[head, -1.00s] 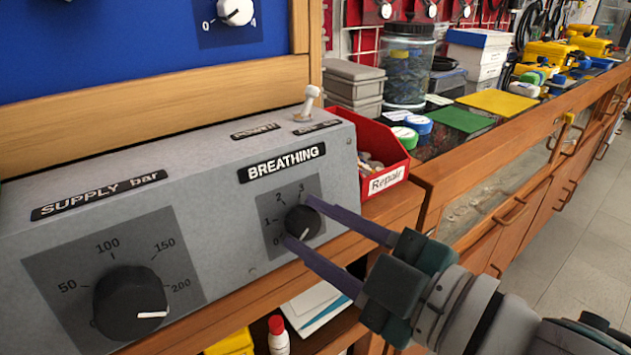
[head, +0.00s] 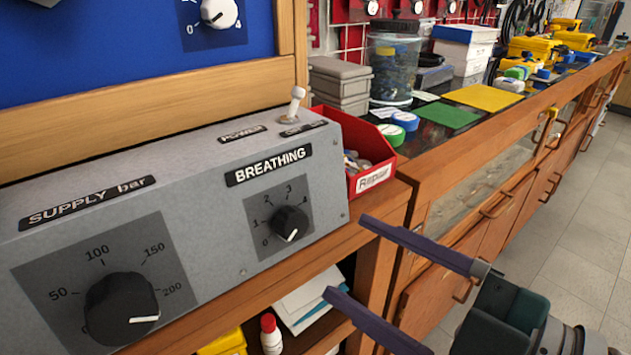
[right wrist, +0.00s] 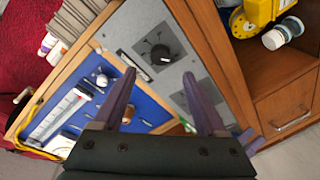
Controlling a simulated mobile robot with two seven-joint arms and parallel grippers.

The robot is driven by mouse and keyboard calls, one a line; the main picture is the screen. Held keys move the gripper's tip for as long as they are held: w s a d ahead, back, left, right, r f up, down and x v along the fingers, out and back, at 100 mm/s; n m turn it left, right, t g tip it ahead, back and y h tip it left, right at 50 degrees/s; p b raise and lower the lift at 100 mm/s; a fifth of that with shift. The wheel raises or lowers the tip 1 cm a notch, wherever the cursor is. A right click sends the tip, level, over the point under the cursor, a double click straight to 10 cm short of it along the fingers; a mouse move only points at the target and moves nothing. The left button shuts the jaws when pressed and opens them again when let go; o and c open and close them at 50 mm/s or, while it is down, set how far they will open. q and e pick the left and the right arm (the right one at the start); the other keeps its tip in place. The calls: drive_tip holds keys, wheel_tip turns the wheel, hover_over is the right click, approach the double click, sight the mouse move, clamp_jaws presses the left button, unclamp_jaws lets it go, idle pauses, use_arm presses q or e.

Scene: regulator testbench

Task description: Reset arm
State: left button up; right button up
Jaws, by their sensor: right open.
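My right gripper (head: 350,258) is open and empty at the lower right of the head view, in front of the bench and clear of the grey control box (head: 210,215). Its two purple fingers also show in the right wrist view (right wrist: 165,95), spread apart with nothing between them. The small black BREATHING knob (head: 289,223) stands on the box, left of the fingers and apart from them. Its white mark points down near 0. The large black SUPPLY knob (head: 121,308) is at the lower left, its mark pointing right, just below 200. My left gripper is not in view.
A red Repair bin (head: 373,178) stands beside the box. A white toggle switch (head: 294,104) sticks up from the box top. A shelf below holds papers (head: 309,298) and a red-capped bottle (head: 271,335). The floor (head: 590,240) at the right is clear.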

drive_tip(key=shift+v, duration=1.2)
drive_tip(key=d+r+m+h+p, duration=0.6)
drive_tip(key=r+m+h+p, duration=0.1)
drive_tip(key=m+h+p, duration=0.25)
drive_tip(key=s+d+r+m+g+h+p, duration=0.1)
drive_tip(key=s+d+r+m+g+p, duration=0.2)
drive_tip(key=s, duration=0.4)
drive_tip(key=s+d+r+m+g+h+p, duration=0.2)
drive_tip(key=s+m+g+p, duration=0.3)
drive_tip(key=s, duration=0.3)
wheel_tip(320, 180, up, 37)
drive_tip(key=n+p, duration=0.1)
drive_tip(key=p, duration=3.5)
drive_tip(key=shift+w+a+g+p, duration=0.2)
drive_tip(key=shift+w+g+p, duration=0.1)
